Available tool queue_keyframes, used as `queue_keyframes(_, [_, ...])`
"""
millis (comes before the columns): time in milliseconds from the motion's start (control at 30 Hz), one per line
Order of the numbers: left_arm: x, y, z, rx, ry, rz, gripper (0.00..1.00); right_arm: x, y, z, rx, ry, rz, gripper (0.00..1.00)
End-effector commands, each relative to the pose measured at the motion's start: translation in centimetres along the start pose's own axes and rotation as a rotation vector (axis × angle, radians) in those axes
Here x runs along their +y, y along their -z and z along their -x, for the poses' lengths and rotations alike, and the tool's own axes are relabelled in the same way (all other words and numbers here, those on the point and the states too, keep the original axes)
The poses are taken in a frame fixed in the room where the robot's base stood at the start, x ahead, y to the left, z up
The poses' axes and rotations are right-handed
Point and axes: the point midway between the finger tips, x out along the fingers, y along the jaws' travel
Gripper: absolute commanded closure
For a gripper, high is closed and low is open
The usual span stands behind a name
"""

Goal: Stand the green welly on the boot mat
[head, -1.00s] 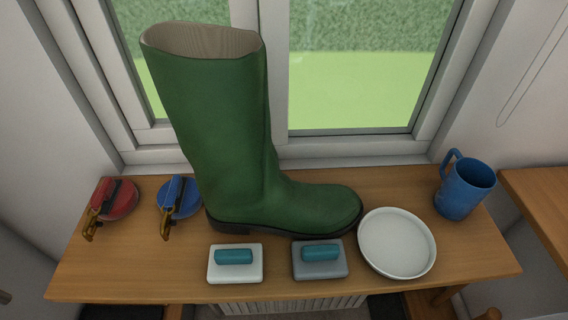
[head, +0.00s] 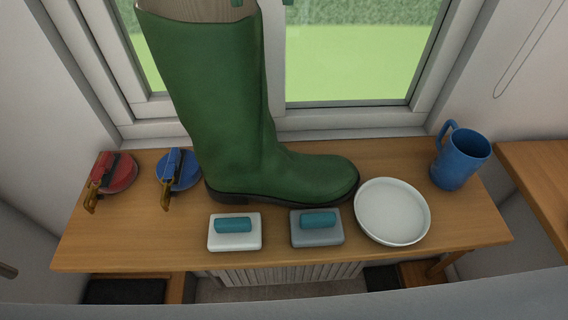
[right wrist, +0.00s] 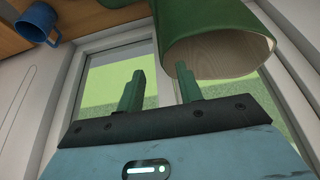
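The green welly (head: 215,100) stands upright on the wooden bench, its toe to the right; its top edge is cut off in the head view. In the right wrist view its open top (right wrist: 218,55) shows a pale lining. My right gripper (right wrist: 160,88) is open. One finger is at the welly's opening and the other is outside the shaft, with nothing clasped between them. Its fingertips (head: 262,3) just show at the top of the head view. My left gripper is out of view. A dark mat-like patch (head: 125,291) lies low on the left; I cannot tell whether it is the boot mat.
A blue mug (head: 460,160) stands right. The window is behind.

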Motion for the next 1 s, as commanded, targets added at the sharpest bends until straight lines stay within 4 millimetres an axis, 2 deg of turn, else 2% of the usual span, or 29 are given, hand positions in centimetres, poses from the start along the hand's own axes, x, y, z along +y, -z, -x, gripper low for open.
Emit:
queue_keyframes(133, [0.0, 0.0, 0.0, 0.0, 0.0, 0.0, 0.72, 0.0, -0.1, -1.6, -0.001, 0.0, 0.001, 0.64])
queue_keyframes(367, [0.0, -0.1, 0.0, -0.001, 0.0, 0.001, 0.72, 0.0, -0.1, -1.8, 0.001, 0.001, 0.001, 0.65])
queue_keyframes(633, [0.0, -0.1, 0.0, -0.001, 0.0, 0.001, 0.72, 0.0, -0.1, -1.7, 0.0, 0.0, 0.001, 1.0])
queue_keyframes(1000, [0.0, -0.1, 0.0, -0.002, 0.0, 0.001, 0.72, 0.0, -0.1, -1.7, 0.0, 0.0, 0.001, 1.0])
